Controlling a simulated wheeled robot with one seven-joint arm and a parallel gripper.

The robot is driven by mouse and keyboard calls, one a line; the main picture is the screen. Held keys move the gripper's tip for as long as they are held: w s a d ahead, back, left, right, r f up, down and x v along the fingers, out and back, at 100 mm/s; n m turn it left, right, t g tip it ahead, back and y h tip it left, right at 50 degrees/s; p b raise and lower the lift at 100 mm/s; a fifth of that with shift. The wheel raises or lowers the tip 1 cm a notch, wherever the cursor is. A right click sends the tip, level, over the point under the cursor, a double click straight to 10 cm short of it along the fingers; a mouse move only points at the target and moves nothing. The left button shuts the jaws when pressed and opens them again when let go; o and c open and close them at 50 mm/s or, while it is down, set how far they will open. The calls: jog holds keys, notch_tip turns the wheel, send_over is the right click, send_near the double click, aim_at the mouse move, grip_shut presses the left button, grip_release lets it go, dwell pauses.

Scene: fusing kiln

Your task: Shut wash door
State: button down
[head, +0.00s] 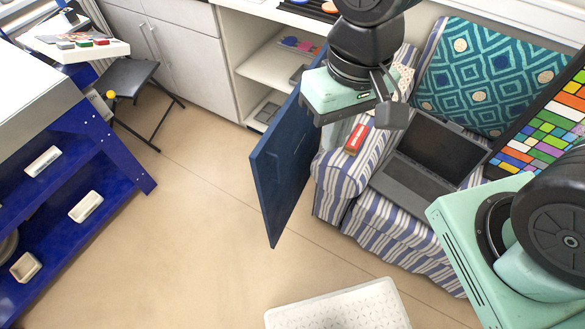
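The blue door (283,165) stands swung open from the white cabinet (262,62), whose shelves show behind it. Its panel projects out over the floor toward me, beside the striped armchair. My gripper (355,105) is at the upper middle, in front of the door's upper right part in the picture. Its mint-green body and a dark block at its right show. Its fingertips are not clearly seen, so I cannot tell whether it is open or touches the door. Nothing is seen held in it.
A striped armchair (390,245) with a laptop (430,165) and a red item (357,138) stands right of the door. A blue shelf unit (75,200) is at left, beside a folding stool (125,80). A white perforated tray (340,308) lies at the bottom. Floor left of the door is clear.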

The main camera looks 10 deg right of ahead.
jog(key=w+d+f+m+y+b, duration=0.2)
jog(key=w+f+m+b, duration=0.3)
jog(key=w+f+m, duration=0.5)
jog(key=w+d+f+m+y+b, duration=0.15)
jog(key=w+f+m+b, duration=0.35)
jog(key=f+m, duration=0.85)
jog(key=a+f+n, duration=0.2)
jog(key=a+f, duration=0.4)
jog(key=f, duration=0.4)
jog(key=shift+w+a+t+p, duration=0.3)
jog(key=shift+w+a, duration=0.05)
jog(key=shift+a, duration=0.05)
